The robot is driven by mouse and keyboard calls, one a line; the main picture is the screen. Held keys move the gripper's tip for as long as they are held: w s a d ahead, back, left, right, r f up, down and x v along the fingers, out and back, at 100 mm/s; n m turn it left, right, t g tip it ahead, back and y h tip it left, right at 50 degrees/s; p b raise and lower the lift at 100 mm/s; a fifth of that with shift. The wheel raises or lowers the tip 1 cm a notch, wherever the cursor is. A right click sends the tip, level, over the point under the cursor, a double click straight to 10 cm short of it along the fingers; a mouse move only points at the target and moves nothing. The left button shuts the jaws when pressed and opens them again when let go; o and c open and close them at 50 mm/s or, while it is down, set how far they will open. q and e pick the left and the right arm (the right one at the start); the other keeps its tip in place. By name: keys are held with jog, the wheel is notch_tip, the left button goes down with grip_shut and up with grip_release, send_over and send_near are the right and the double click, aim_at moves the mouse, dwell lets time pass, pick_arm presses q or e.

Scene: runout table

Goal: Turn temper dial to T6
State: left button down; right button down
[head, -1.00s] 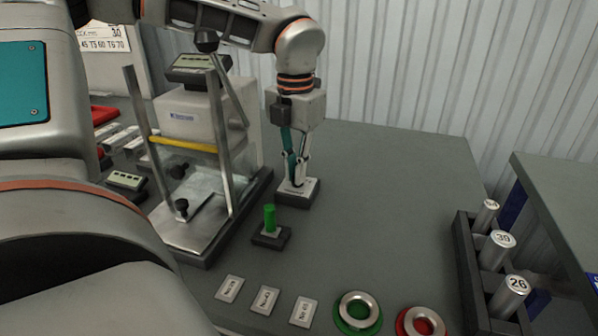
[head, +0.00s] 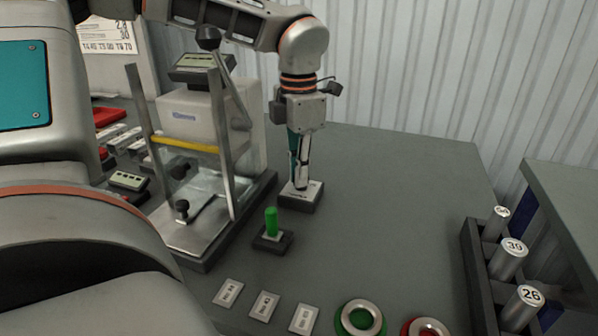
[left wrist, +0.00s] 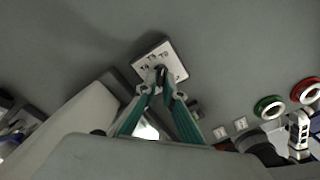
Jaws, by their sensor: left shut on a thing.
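The temper dial is a small box with a white marked face (head: 312,195), standing on the grey table to the right of the glass-fronted tester. In the left wrist view its face (left wrist: 176,62) carries several printed marks, too small to read surely. My left gripper (head: 300,186) points straight down onto the dial. In the left wrist view its fingertips (left wrist: 160,82) are closed on the dial knob (left wrist: 159,71) at the middle of the face. The knob is mostly hidden between the fingers, so its pointer setting cannot be told. My right gripper is not in view.
The tester (head: 190,115) with its metal posts stands close left of the dial. A green peg on a dark base (head: 272,238) is in front. Several labelled tiles (head: 265,305), a green ring (head: 361,318) and a cylinder rack (head: 478,275) lie nearer. Table right of the dial is clear.

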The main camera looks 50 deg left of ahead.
pick_arm(q)
jog(key=shift+r, duration=0.1)
jog(key=c, duration=2.2)
grip_release()
jog(key=shift+o, duration=0.2)
notch_tip(320, 180, up, 12)
